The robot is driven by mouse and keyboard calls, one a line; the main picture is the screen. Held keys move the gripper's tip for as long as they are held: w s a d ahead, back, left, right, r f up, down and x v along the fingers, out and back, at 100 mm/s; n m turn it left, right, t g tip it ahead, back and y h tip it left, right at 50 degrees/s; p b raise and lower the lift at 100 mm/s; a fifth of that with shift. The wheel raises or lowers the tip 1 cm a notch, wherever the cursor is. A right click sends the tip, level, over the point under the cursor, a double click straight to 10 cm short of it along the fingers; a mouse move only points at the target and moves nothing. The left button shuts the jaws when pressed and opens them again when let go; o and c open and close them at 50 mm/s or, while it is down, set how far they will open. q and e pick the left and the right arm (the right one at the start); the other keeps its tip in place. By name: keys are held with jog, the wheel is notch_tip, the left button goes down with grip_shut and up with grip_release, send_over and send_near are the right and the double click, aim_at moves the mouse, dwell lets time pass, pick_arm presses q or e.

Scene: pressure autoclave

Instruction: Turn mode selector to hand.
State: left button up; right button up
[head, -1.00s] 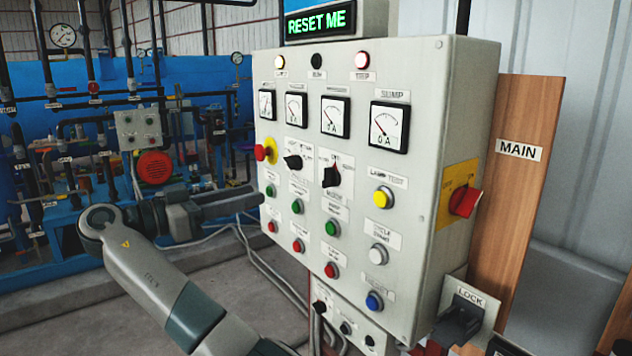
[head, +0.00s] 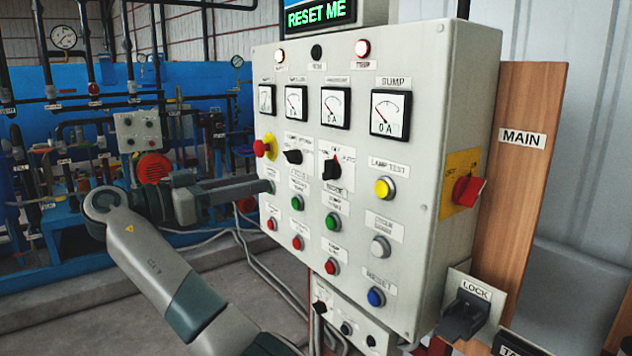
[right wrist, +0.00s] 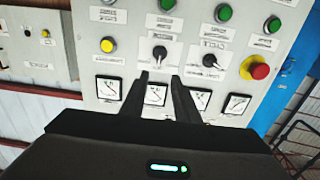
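The mode selector (head: 331,170) is a black knob on a white plate in the middle of the grey panel, its pointer about upright. In the right wrist view, which shows the panel upside down, the mode selector (right wrist: 159,52) lies just beyond the fingertips. My right gripper (head: 264,188) reaches in from the left, in front of the panel's left side in the picture. Its two dark fingers (right wrist: 159,77) are apart, with nothing between them, and point at the selector without visible contact. The plate's small lettering is hard to read. My left gripper is not in view.
A second black selector (head: 293,156) and a red emergency stop (head: 261,148) sit left of the mode selector. Meters (head: 335,108) are above and several coloured buttons (head: 332,223) below. A red main switch (head: 468,190) sticks out from the panel's right side.

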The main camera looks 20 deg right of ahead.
aim_at(323, 169)
jog(key=x, duration=1.4)
jog(key=shift+d+p, duration=0.35)
jog(key=shift+p, duration=0.05)
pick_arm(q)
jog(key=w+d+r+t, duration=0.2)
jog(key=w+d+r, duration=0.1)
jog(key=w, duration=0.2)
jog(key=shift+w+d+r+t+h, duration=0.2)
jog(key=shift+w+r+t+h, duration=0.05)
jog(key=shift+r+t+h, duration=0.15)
pick_arm(e)
jog(key=shift+w+d+f, duration=0.1)
jog(key=shift+w+d, duration=0.15)
jog(key=shift+d, duration=0.3)
grip_shut()
